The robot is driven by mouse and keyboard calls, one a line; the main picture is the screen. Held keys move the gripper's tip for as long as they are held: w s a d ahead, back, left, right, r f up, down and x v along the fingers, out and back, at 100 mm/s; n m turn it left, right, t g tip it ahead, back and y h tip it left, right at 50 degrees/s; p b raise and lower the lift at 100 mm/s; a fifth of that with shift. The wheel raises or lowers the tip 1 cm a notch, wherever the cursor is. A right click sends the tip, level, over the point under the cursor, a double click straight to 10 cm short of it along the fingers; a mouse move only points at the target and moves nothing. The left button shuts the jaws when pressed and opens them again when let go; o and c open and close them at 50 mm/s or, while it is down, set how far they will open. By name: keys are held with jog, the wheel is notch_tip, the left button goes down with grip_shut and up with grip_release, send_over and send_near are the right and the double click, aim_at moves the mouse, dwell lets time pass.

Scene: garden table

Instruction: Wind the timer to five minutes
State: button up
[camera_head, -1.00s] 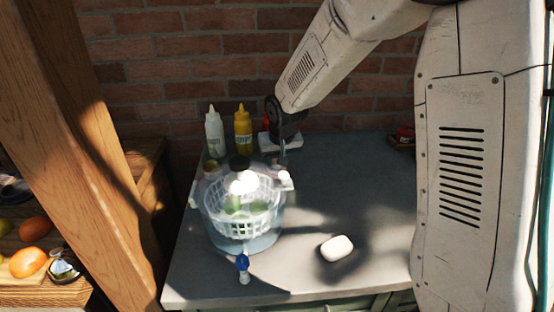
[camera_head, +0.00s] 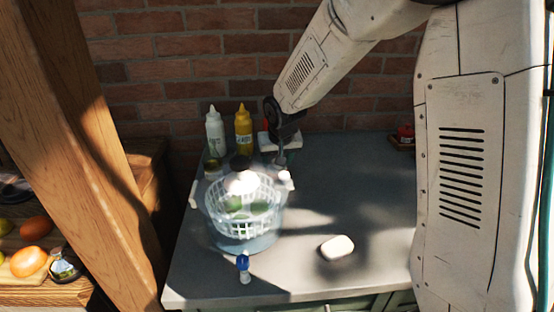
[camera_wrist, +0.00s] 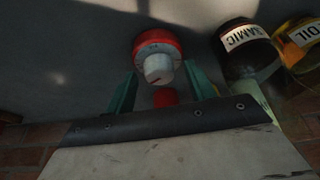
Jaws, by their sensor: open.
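The timer (camera_wrist: 155,46) shows in the wrist view as a round red body with a pale grey knob (camera_wrist: 158,68) facing the camera. A small dark mark is on the knob. My gripper (camera_wrist: 160,75) is open, with one green finger on each side of the knob. I cannot tell whether either finger touches it. In the head view my gripper (camera_head: 281,160) is low over the table, behind the salad spinner.
The salad spinner (camera_head: 243,213) stands in front of my gripper. A white bottle (camera_head: 215,135) and a yellow bottle (camera_head: 243,132) stand to its left. A blue-capped item (camera_head: 243,264) and a white oval thing (camera_head: 337,247) lie nearer.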

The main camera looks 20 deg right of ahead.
jog(key=v, duration=0.7)
jog(key=shift+s+r, duration=0.2)
jog(key=shift+r, duration=0.15)
